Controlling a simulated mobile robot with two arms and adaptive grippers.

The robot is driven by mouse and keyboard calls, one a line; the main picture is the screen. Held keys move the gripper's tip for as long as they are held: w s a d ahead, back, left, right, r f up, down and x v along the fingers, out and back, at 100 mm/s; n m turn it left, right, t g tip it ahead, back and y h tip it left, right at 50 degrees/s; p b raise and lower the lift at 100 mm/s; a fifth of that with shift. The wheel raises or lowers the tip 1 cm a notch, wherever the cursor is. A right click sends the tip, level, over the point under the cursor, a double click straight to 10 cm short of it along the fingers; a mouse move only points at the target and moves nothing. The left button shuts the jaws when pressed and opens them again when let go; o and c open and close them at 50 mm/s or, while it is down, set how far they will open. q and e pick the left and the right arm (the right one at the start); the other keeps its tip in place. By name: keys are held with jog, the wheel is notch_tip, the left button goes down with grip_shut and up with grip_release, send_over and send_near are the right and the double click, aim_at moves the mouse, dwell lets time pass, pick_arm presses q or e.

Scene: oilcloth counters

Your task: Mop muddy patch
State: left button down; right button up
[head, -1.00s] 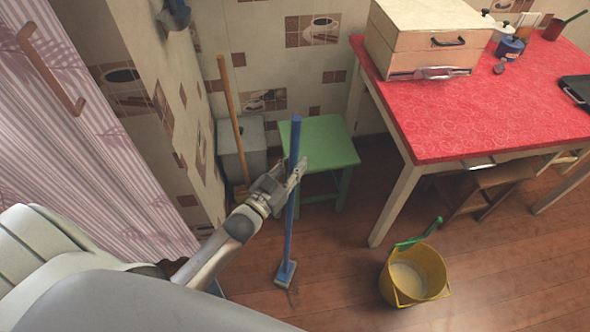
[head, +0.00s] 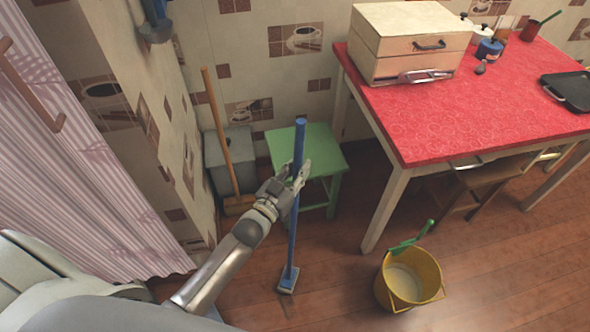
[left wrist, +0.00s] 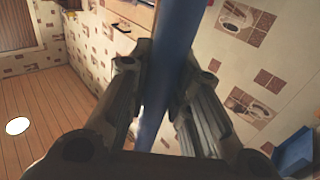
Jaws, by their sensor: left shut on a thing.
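In the left wrist view the blue handle (left wrist: 170,60) runs between the two fingers (left wrist: 160,105). A yellow bucket (head: 431,270) stands on the floor to the right of the mop, with a green-handled tool (head: 412,240) in it. I cannot make out a clear muddy patch; the floor behind my arm is hidden. My right gripper is not in view.
A green stool (head: 318,145) stands just behind the mop. A wooden-handled broom (head: 218,125) and a grey bin (head: 240,150) are by the wall. A red-topped table (head: 440,110) stands at right with a brown stool (head: 480,180) under it. Floor between mop and bucket is clear.

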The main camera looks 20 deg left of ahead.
pick_arm(q)
jog(key=s+d+p, duration=0.1)
jog(key=s, duration=0.1)
jog(key=s+d, duration=0.1)
jog(key=shift+s+d+p, duration=0.35)
jog(key=shift+p, duration=0.05)
jog(key=s+d, duration=0.1)
jog(key=s+d+p, duration=0.1)
jog(key=s, duration=0.1)
jog(key=shift+s+d+r, duration=0.2)
jog(key=shift+s+d, duration=0.05)
jog(key=shift+d, duration=0.05)
dwell(0.4)
jog(key=shift+p, duration=0.3)
